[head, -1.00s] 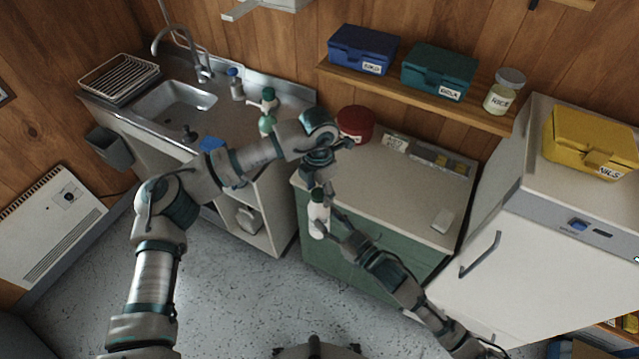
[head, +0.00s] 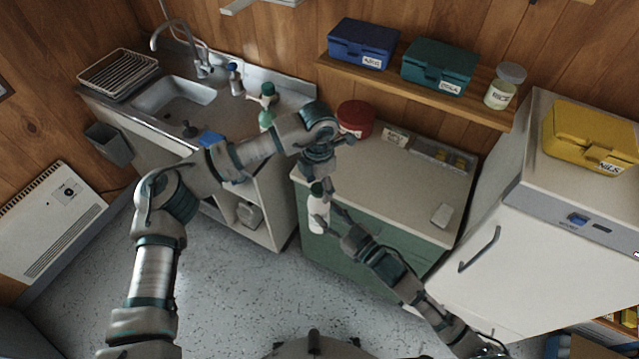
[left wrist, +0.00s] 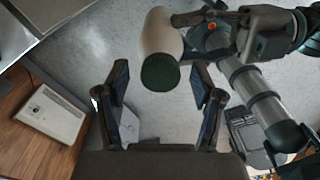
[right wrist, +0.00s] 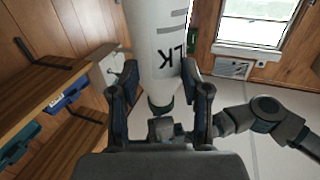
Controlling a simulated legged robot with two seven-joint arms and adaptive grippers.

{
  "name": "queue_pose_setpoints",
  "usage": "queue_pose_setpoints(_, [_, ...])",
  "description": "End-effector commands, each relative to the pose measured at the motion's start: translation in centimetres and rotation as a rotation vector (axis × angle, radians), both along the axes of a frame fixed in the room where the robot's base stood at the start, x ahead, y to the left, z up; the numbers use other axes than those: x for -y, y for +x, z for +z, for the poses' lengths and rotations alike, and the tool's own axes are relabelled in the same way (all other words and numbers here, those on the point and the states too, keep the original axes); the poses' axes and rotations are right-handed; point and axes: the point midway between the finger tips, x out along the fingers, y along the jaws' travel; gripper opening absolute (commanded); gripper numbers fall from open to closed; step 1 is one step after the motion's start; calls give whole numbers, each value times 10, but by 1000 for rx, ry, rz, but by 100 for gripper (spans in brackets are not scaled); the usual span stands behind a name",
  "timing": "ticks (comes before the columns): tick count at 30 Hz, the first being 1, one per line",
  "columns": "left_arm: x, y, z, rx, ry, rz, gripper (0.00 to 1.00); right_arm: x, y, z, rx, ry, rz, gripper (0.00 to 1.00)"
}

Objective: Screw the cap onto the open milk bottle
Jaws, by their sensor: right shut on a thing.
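The white milk bottle (head: 317,217) is held upright or nearly so in front of the green cabinet; it also shows in the left wrist view (left wrist: 160,35) and, with dark lettering, in the right wrist view (right wrist: 157,45). My right gripper (head: 332,217) is shut on its body from the side. The dark green cap (left wrist: 160,72) sits at the bottle's top; whether it is threaded tight cannot be told. My left gripper (head: 318,180) is just above the bottle. In its wrist view its fingers (left wrist: 160,75) are open, with the cap between the tips and a gap on both sides.
The green cabinet's counter (head: 400,190) is behind the bottle, with a red tin (head: 355,119) at its back. A sink (head: 180,97) is at left, a white fridge (head: 540,235) at right. A shelf (head: 420,92) holds boxes and a jar. Floor below is free.

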Motion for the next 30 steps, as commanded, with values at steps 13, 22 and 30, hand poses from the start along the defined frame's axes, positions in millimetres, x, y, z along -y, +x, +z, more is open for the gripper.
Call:
queue_pose_setpoints(13, [1, 1, 18, 2, -1, 1, 69, 0, 0, 1, 2, 1, 0, 0])
queue_pose_setpoints(22, [1, 4, 81, 1, 0, 1, 69, 0, 0, 1, 2, 1, 0, 0])
queue_pose_setpoints(30, [1, 6, 115, -1, 0, 1, 69, 0, 0, 1, 2, 1, 0, 0])
